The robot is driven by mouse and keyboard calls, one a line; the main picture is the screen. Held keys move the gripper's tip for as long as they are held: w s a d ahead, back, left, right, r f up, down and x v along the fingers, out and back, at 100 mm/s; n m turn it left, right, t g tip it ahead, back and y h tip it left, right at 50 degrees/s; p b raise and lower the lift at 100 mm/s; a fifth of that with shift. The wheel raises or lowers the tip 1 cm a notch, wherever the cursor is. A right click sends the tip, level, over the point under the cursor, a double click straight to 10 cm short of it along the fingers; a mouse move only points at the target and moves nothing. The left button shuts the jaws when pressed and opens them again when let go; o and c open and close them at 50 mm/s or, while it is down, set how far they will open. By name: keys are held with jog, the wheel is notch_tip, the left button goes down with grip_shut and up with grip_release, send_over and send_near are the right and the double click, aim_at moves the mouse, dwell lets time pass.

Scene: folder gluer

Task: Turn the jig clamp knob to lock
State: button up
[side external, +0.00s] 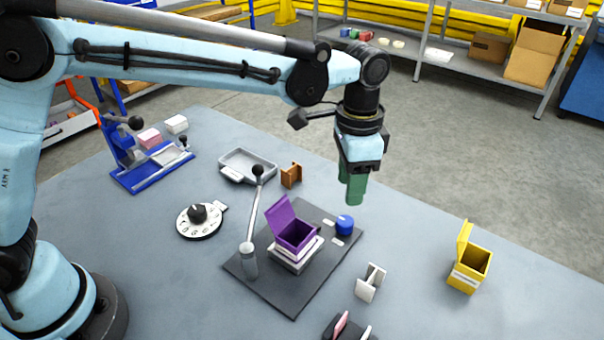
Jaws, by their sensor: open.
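A dark jig plate (294,307) lies on the grey table. A round blue knob (345,224), which looks like the clamp knob, sits at its right corner between two small pale labels. Which label the knob is set to cannot be made out. An open purple box (293,235) sits in a pale holder in the middle of the plate. A lever with a black ball (258,171) rises from a grey post at the plate's left side. My gripper (355,190) has green fingers pointing down, above and apart from the blue knob. It is open and empty; the finger gap barely shows.
A white dial (186,226) with a black knob lies left of the plate. Behind are a grey tray (262,163), a brown bracket (291,175) and a blue press (150,172). A yellow box (469,269) and a pale stand (370,282) are at right. The table between them is clear.

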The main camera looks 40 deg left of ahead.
notch_tip(320, 180, up, 3)
dwell(0.3)
jog(key=s+a+r+n+t, duration=0.2)
jog(key=a, duration=0.4)
jog(key=s+a+r+n+t, duration=0.1)
jog(key=s+a+r+n, duration=0.15)
jog(key=a, duration=0.45)
jog(key=s+a+f+n+t, duration=0.4)
jog(key=s+a, duration=0.4)
jog(key=a, duration=0.1)
jog(key=shift+s+a+f+n, duration=0.2)
jog(key=shift+s+a+n, duration=0.05)
jog(key=shift+s+n, duration=0.15)
